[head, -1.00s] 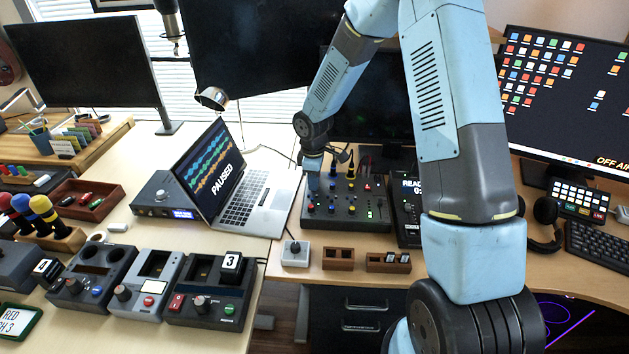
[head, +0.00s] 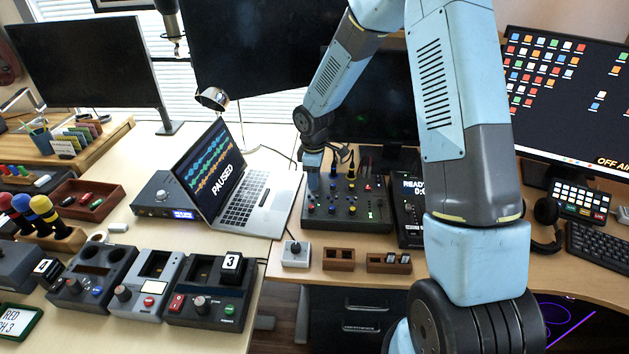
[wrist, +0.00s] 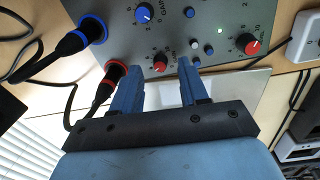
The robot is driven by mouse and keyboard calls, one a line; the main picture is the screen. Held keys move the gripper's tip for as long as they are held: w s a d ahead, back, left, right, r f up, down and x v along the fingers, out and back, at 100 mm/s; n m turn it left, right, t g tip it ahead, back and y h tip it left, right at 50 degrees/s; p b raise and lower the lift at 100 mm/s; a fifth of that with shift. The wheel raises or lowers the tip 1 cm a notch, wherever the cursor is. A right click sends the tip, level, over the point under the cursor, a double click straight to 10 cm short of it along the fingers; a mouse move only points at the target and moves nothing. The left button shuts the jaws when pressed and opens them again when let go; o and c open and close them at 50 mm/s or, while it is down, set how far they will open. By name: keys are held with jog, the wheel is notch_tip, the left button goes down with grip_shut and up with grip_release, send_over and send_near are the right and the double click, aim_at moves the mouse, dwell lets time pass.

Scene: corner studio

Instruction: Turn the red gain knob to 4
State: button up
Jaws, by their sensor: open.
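The mixer panel (head: 350,212) lies on the desk in the head view, partly covered by my arm. In the wrist view, the red gain knob (wrist: 160,63) stands on the grey panel (wrist: 215,15), with a GAIN label beside it. My gripper (wrist: 160,65) is open, its two blue fingers either side of this knob in the picture. I cannot tell whether the fingertips are down around the knob or short of it. The knob's pointer is too small to read. In the head view my gripper (head: 313,183) is over the panel's left part.
A red-collared plug (wrist: 108,82) with a cable sits close to the left finger, and a blue-collared plug (wrist: 84,38) beyond it. A blue knob (wrist: 144,13) and another red knob (wrist: 250,43) are on the panel. The laptop (head: 245,200) stands left of the mixer.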

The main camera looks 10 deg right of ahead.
notch_tip(320, 180, up, 12)
jog(key=shift+s, duration=0.3)
jog(key=shift+a, duration=0.1)
jog(key=s+d+r+m+t+h, duration=0.1)
jog(key=s+d+r+m, duration=0.35)
jog(key=s+r, duration=0.3)
jog(key=s+d+r+m+t, duration=0.25)
jog(key=s+d+r, duration=0.3)
jog(key=r, duration=0.35)
jog(key=s+d+r+m, duration=0.1)
jog(key=s+m, duration=0.1)
jog(key=s, duration=0.4)
jog(key=s+d+r+m+t, duration=0.1)
jog(key=s+d+r+m, duration=0.1)
jog(key=s, duration=0.3)
jog(key=s+d+r+m+y, duration=0.1)
jog(key=s+d+r+m, duration=0.1)
jog(key=s, duration=0.4)
jog(key=shift+s+r+m, duration=0.25)
jog(key=shift+s+m, duration=0.05)
jog(key=shift+m, duration=0.5)
jog(key=shift+t, duration=0.25)
